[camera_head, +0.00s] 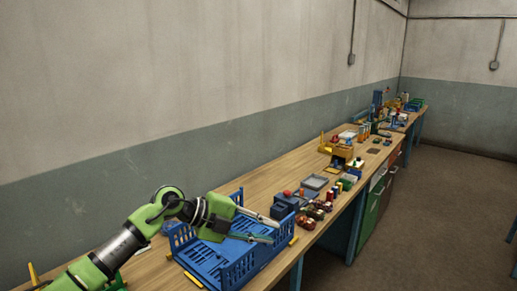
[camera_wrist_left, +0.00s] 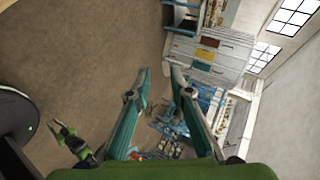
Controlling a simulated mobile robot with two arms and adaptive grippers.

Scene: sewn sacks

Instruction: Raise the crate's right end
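A blue slatted crate (camera_head: 236,271) sits on the wooden bench in the head view. My left gripper (camera_head: 275,232) is over the crate, with its fingers reaching toward the crate's right side. Its fingers are apart with nothing between them, and it also shows open in the left wrist view (camera_wrist_left: 162,71). I cannot tell whether a finger touches the crate. Part of the crate is hidden behind my left arm and gripper.
Yellow strips (camera_head: 294,241) lie beside the crate. A dark blue box (camera_head: 281,211), a grey tray (camera_head: 314,182) and several small jars stand to its right. The bench (camera_head: 262,183) runs back along the wall (camera_head: 230,130). Open floor (camera_head: 440,215) lies to the right.

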